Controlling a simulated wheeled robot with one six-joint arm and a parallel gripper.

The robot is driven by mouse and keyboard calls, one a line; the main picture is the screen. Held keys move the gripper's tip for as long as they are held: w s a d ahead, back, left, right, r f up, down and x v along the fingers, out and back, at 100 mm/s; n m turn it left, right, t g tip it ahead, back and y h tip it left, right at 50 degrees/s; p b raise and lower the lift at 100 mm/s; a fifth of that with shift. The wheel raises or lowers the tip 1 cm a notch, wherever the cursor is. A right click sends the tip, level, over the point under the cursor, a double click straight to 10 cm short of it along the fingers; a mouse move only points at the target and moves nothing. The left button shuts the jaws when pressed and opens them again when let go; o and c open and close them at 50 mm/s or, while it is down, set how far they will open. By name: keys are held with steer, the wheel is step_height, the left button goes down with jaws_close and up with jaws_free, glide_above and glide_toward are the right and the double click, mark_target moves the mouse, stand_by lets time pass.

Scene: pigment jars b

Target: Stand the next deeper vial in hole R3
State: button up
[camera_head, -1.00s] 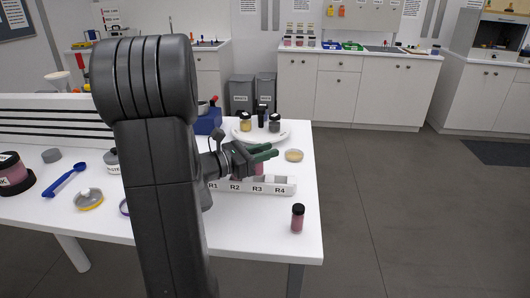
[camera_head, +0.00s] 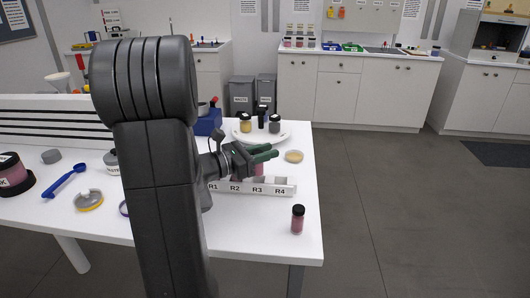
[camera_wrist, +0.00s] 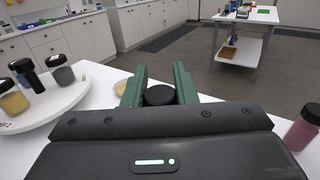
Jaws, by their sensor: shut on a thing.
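The white rack (camera_head: 288,190) labelled R1 to R4 lies near the table's right end. My gripper (camera_head: 265,152), with green fingers, is over the rack near R3. It is shut on a vial, whose black cap (camera_wrist: 159,95) shows between the fingers in the wrist view. Pink glass of this vial (camera_head: 260,170) shows under the fingers, upright behind the R3 label; how deep it sits is hidden. Another pink vial with a black cap (camera_head: 298,219) stands on the table in front of the rack, also at the right edge of the wrist view (camera_wrist: 301,130).
A round white stand (camera_head: 278,136) with several dark-capped jars is behind the rack. A shallow tan dish (camera_head: 294,156) lies right of my gripper. The table's right edge is close to the rack.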

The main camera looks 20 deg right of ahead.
steer(key=shift+f+b, duration=0.5)
steer(key=shift+f, duration=0.15)
stand_by(0.6)
steer(key=shift+r, duration=0.3)
steer(key=shift+f+b, duration=0.4)
steer(key=shift+f, duration=0.15)
stand_by(1.5)
steer(key=shift+r, duration=0.25)
steer(key=shift+r+p, duration=0.3)
steer(key=shift+p, duration=0.1)
steer(key=shift+s, duration=0.1)
stand_by(0.3)
steer(key=shift+f, duration=0.2)
stand_by(1.1)
steer(key=shift+f+b, duration=0.3)
steer(key=shift+b, duration=0.2)
steer(key=shift+r, duration=0.2)
